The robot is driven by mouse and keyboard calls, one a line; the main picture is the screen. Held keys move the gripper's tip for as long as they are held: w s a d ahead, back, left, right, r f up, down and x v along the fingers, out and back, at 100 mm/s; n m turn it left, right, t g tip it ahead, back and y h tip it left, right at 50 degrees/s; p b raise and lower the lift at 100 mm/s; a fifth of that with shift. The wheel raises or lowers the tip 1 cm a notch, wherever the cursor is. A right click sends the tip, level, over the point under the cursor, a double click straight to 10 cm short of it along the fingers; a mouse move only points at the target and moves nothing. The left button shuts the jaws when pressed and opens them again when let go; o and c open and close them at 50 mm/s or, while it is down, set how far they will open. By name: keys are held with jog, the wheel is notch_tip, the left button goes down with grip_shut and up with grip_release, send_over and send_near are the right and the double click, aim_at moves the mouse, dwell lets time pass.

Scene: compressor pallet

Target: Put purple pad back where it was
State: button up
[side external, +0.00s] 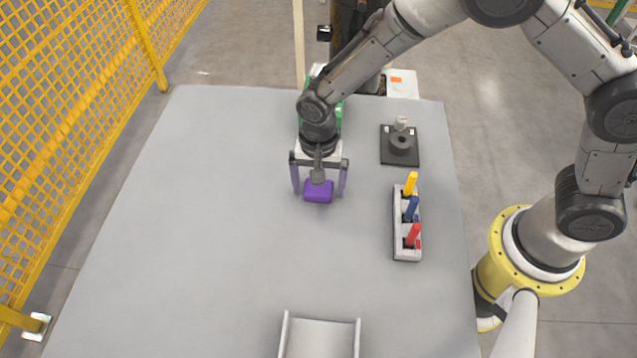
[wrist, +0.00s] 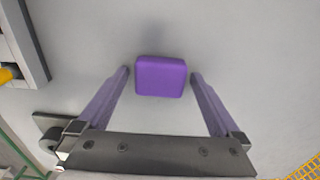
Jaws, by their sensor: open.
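The purple pad (side external: 318,191) lies on the grey table near its far middle. It also shows in the wrist view (wrist: 160,76) as a rounded block between and slightly beyond the fingertips. My gripper (side external: 319,188) is open, with one finger on each side of the pad. In the wrist view there is a gap between each fingertip and the pad, so my gripper (wrist: 161,76) holds nothing. How high the fingertips are above the table I cannot tell.
A light grey rack (side external: 407,247) with yellow, blue and red pieces stands to the right. A dark square fixture (side external: 400,158) is behind it. A pale tray (side external: 319,340) sits at the near edge. A green object (side external: 337,117) is partly hidden behind my wrist. The table's left side is clear.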

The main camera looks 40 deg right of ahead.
notch_tip(320, 180, up, 12)
jog(key=shift+r, duration=0.2)
jog(key=s+d+r+n+t, duration=0.4)
jog(key=s+d+r+n, duration=0.2)
jog(key=s+d+r, duration=0.75)
jog(key=s+d+n+t, duration=0.1)
jog(key=s+d+n, duration=0.2)
jog(key=s+d, duration=0.3)
jog(key=shift+s+d+t, duration=0.3)
jog(key=shift+s, duration=0.3)
jog(key=shift+f, duration=0.1)
